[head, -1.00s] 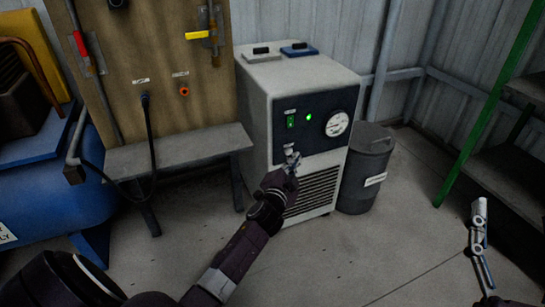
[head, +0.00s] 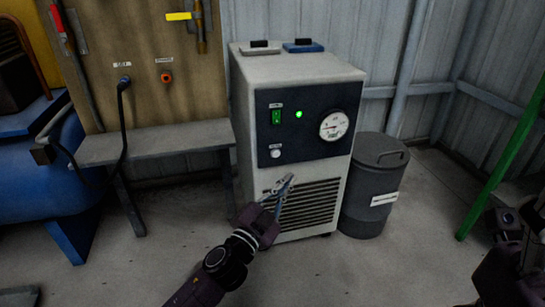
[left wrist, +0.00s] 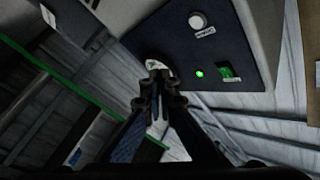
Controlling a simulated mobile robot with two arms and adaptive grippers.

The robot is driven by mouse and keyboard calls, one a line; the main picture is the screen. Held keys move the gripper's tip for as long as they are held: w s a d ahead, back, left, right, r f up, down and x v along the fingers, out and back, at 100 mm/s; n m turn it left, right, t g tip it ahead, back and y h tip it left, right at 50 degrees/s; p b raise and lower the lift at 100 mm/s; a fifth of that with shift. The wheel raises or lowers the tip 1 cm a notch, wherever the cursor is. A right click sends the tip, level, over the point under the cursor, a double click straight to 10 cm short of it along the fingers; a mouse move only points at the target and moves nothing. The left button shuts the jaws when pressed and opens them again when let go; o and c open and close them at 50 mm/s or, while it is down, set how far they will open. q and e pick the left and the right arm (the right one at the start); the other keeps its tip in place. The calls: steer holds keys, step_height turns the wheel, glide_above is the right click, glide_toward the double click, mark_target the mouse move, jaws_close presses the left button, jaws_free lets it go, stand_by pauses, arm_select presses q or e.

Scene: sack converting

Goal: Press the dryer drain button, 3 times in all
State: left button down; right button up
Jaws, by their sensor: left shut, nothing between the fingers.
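The dryer (head: 290,130) is a pale cabinet with a dark front panel. Its drain button (head: 276,154) is a small round white knob low on the panel, with a label above it. In the left wrist view the button (left wrist: 197,20) is near the top. My left gripper (head: 285,186) is shut and empty. It is below the button in the head view, in front of the grille, and does not cover the button. In the left wrist view its fingertips (left wrist: 158,72) overlap the gauge. Part of my right arm shows dark at the right edge; its fingers are not clear.
The panel also has a green switch (head: 276,117), a lit green lamp (head: 298,114) and a round gauge (head: 333,125). A grey lidded bin (head: 370,190) stands right of the dryer, a bench (head: 160,143) left. Open floor lies in front.

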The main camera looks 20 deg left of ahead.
arm_select(q)
steer(key=shift+w+a+b, duration=0.2)
steer(key=shift+w+a, duration=0.65)
steer(key=shift+w, duration=0.4)
steer(key=shift+w+a+b, duration=0.2)
steer(key=shift+w+a, duration=0.6)
steer(key=shift+w, duration=0.4)
steer(key=shift+w+a+b, duration=0.2)
steer(key=shift+w+a, duration=0.65)
steer(key=shift+w, duration=0.4)
steer(key=shift+w+a, duration=0.2)
steer(key=shift+w, duration=0.1)
steer(key=shift+w+a, duration=0.3)
steer(key=shift+w, duration=0.1)
steer(key=shift+s+d+p, duration=0.4)
steer(key=shift+s+d, duration=0.1)
steer(key=shift+s, duration=0.25)
steer(key=shift+s+d+p, duration=0.35)
steer(key=shift+s+d, duration=0.35)
steer(key=shift+s, duration=0.35)
steer(key=shift+s+d+p, duration=0.3)
steer(key=shift+s+d, duration=0.4)
steer(key=shift+s, duration=0.3)
